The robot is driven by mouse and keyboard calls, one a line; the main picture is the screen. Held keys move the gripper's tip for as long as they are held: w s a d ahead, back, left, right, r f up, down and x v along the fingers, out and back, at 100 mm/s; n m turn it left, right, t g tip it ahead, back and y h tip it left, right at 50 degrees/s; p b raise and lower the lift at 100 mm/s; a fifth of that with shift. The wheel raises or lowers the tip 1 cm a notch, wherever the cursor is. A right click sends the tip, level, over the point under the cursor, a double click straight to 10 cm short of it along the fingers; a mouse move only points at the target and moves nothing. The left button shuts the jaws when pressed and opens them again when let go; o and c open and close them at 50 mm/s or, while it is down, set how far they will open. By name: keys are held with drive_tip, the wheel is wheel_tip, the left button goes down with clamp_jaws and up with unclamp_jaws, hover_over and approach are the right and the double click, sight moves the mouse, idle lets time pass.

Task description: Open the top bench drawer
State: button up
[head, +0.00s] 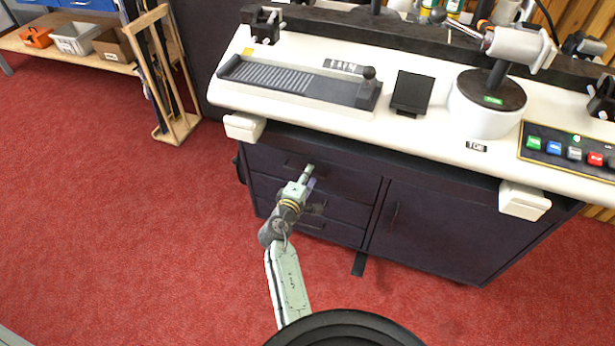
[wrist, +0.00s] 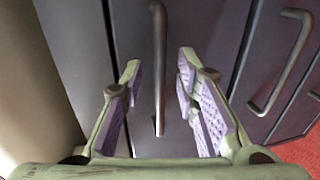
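The bench cabinet (head: 435,222) is dark purple, with a stack of drawers at its left. The top drawer (head: 345,182) looks shut, flush with the cabinet front. Its bar handle (wrist: 159,60) runs upright in the wrist view, between the fingers. My gripper (head: 308,176) is in front of the top drawer in the head view and hides part of it. In the wrist view my gripper (wrist: 158,75) is open, with one purple-padded finger on each side of the handle and gaps on both sides. I see no contact with the handle.
A lower drawer's handle (wrist: 283,62) is to the right in the wrist view. The cream benchtop (head: 420,135) overhangs the drawers, with cream blocks (head: 245,126) under its front edge. A cabinet door (head: 440,225) is right of the drawers. Red carpet (head: 120,230) in front is clear.

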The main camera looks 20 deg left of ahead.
clamp_jaws()
idle(0.7)
